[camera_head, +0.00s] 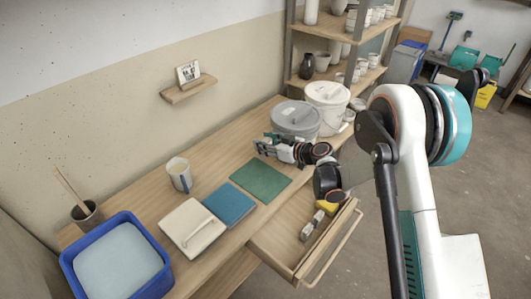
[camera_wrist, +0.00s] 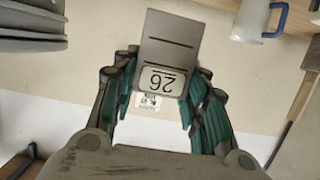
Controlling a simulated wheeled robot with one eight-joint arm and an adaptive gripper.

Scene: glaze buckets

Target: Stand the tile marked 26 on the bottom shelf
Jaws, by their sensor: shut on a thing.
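The tile marked 26 (camera_wrist: 163,82) is grey with a pale label. It sits between the fingers of my gripper (camera_wrist: 160,95), which is shut on it; the number reads upside down in the wrist view. In the head view my gripper (camera_head: 266,147) is above the table, in front of the grey lidded bucket (camera_head: 297,118); the tile is too small to make out there. The shelf rack (camera_head: 345,79) stands at the back, with pots and cups on its visible boards. Its lower part is hidden behind the buckets.
An open drawer (camera_head: 290,262) juts out front. A small wall ledge (camera_head: 188,90) holds a card.

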